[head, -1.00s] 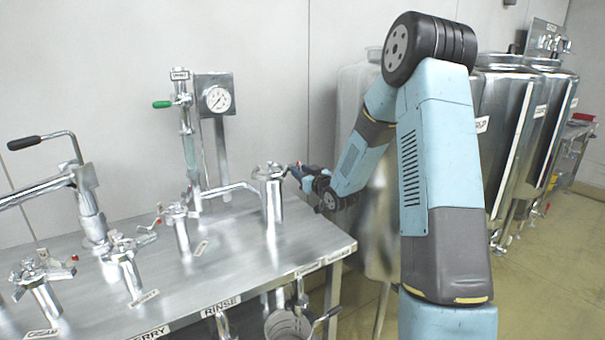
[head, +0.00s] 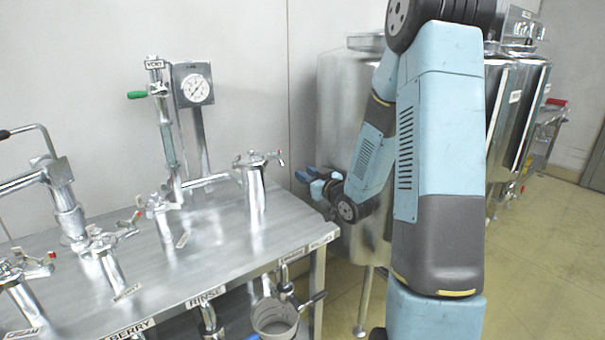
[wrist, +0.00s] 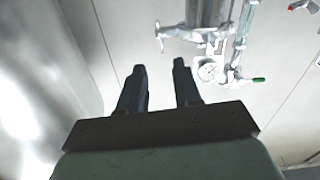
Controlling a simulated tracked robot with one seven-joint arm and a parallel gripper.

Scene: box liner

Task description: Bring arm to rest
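My gripper (head: 307,174) is in the head view at the end of my folded blue arm, just right of the steel table's back right corner and in front of a steel tank. In the wrist view my gripper (wrist: 160,75) shows two dark fingers standing apart with nothing between them, so it is open and empty. It is apart from the nearest steel canister (head: 255,195) on the table. Part of the wrist is turned away from the head camera.
The steel table (head: 215,255) carries several valved canisters, a pressure gauge (head: 197,88) and a green-handled valve (head: 137,95). Large steel tanks (head: 335,110) stand behind my arm. A metal pitcher (head: 274,318) hangs below the table front. Floor at right is clear.

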